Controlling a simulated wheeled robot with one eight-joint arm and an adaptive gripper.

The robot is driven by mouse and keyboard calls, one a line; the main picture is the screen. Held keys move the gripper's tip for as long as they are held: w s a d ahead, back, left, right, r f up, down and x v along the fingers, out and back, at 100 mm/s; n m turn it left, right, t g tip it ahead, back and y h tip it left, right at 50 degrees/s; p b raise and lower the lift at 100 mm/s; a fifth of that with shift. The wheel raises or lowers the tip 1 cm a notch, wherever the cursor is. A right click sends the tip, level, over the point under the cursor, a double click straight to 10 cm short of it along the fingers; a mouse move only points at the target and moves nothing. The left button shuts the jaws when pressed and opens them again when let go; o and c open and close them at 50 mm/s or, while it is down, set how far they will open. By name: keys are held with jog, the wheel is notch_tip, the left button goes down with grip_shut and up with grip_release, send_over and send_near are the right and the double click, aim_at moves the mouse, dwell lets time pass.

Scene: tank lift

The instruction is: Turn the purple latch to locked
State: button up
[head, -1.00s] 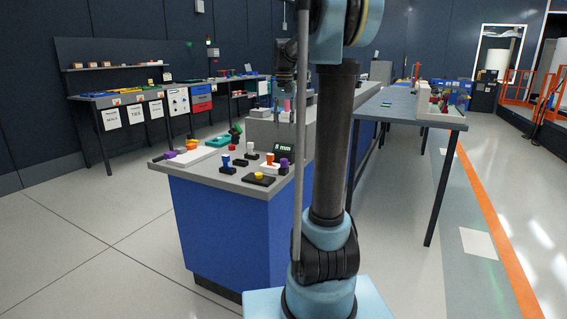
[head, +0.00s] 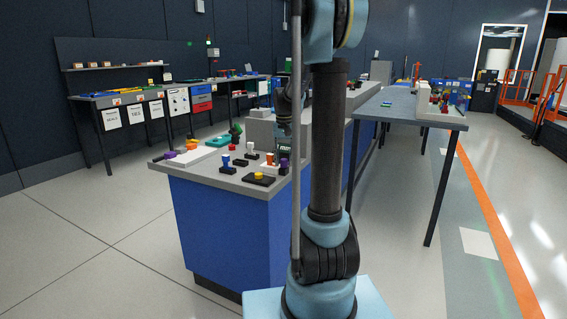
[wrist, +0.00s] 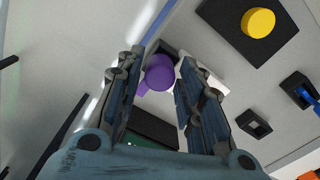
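The purple latch (wrist: 158,75) has a round knob with a short arm toward the lower left in the wrist view. It sits on a dark base, and in the head view its purple top (head: 284,162) shows at the right of the bench, partly hidden. My gripper (wrist: 160,62) is open, with one finger on each side of the latch in the wrist view. Gaps show between latch and fingers, though the left one is narrow. I cannot tell how far the fingertips are above it. In the head view my gripper (head: 284,140) hangs just over the latch.
A yellow button on a black plate (wrist: 258,22) lies near the latch. A blue-topped piece (head: 225,160) and an orange-topped piece (head: 270,159) stand close by on the grey-topped bench (head: 205,170). A dark display panel (wrist: 150,130) is partly hidden behind my fingers.

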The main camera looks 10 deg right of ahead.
jog(key=shift+f, duration=0.5)
jog(key=c, duration=0.8)
jog(key=shift+n, duration=0.4)
jog(key=n, duration=1.3)
jog(key=shift+n, duration=1.9)
jog(key=shift+o, duration=0.2)
